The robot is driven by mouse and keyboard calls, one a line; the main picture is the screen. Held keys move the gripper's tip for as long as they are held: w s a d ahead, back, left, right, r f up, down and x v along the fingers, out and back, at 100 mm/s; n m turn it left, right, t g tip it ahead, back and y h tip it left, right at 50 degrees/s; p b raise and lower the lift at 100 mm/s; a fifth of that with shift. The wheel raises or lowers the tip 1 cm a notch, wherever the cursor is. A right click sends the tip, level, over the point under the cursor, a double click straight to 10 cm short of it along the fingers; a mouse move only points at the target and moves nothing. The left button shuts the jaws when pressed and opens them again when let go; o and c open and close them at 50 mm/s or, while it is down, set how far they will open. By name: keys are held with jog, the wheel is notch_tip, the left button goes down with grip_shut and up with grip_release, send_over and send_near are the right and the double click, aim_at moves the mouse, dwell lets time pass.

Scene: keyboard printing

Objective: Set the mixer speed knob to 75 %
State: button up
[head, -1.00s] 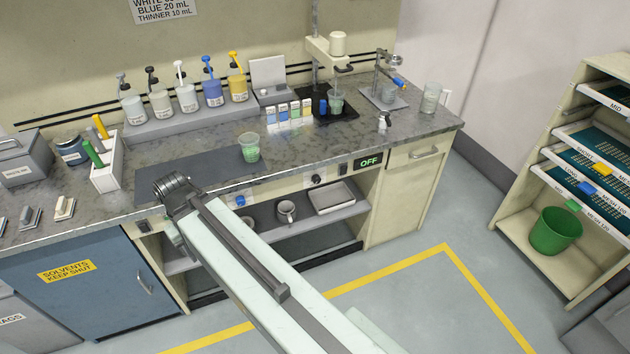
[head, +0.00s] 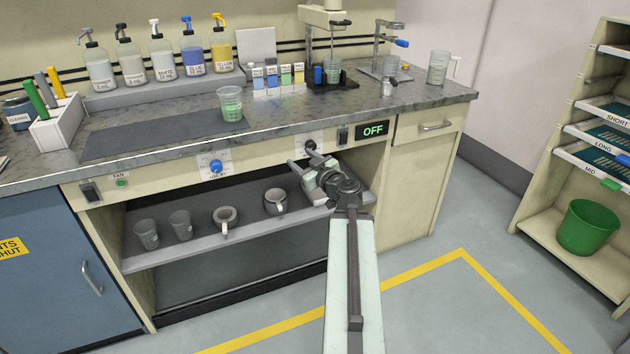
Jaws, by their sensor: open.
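A dark knob (head: 310,145) on a white dial plate sits on the bench's front panel, left of a black switch (head: 342,135) and a display (head: 373,130) reading OFF in green. Its scale is too small to read. My gripper (head: 301,159) is open and empty, just below and in front of this knob; its fingers partly cover the plate, and I cannot tell whether they touch it. The mixer (head: 325,15) stands on the bench above, with a cup (head: 333,72) under its shaft.
A blue knob (head: 216,166) on another white plate is further left, then a fan switch (head: 90,191). The open shelf (head: 185,253) below holds cups and mugs. A green cup (head: 231,103) stands on the dark mat (head: 150,135).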

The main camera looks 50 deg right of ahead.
aim_at(313, 148)
jog(key=s+d+f+m+h+b, duration=0.1)
jog(key=s+d+h, duration=0.25)
jog(key=d, duration=0.25)
jog(key=shift+y, duration=0.45)
jog(key=x, duration=0.7)
jog(key=shift+w+f, duration=0.1)
grip_shut()
jog(key=shift+d, duration=0.3)
jog(key=shift+a+m, duration=0.25)
jog(key=shift+m, duration=0.05)
